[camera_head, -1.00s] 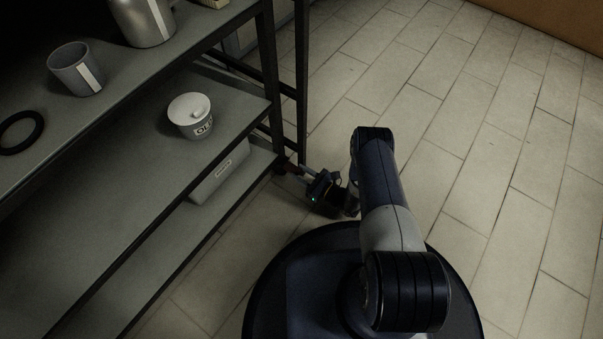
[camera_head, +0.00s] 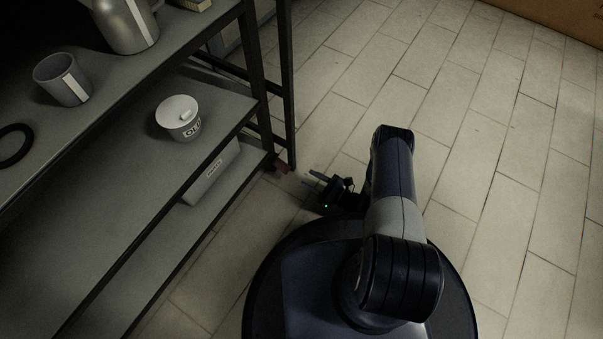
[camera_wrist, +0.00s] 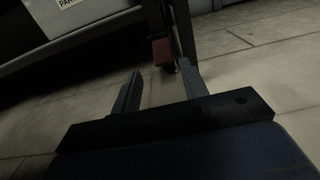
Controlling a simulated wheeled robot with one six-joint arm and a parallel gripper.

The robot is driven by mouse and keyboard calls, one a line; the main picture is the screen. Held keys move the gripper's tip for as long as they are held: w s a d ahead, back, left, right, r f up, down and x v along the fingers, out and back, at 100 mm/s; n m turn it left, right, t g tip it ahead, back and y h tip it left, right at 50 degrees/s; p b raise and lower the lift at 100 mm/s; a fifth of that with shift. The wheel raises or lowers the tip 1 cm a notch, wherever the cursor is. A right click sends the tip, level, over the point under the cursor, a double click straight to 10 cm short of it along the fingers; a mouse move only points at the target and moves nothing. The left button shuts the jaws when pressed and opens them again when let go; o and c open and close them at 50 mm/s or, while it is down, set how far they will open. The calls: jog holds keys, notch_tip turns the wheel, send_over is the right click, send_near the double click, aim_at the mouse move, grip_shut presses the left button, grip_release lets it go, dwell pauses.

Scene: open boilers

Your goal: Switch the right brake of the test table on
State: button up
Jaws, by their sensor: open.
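The test table (camera_head: 75,118) is a dark-framed shelf unit with grey boards on the left in the head view. Its right brake (camera_head: 282,168) is a small reddish lever low at the near right leg, close to the floor. In the wrist view the red brake (camera_wrist: 162,51) shows beyond my fingers, beside a dark caster. My gripper (camera_head: 313,179) is low over the floor, to the right of the brake and apart from it. In the wrist view my gripper (camera_wrist: 163,80) has its fingers spread, with nothing between them.
A grey mug (camera_head: 60,80), a metal jug (camera_head: 128,25) and a black ring (camera_head: 14,146) are on the top board. The tiled floor (camera_head: 480,140) to the right is clear.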

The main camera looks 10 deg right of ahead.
aim_at(282, 166)
jog(key=shift+v, duration=1.15)
jog(key=b+x, duration=0.1)
jog(key=x, duration=1)
jog(key=shift+b, duration=0.35)
jog(key=shift+r+h, duration=0.3)
jog(key=shift+g, duration=0.3)
jog(key=shift+f, duration=0.15)
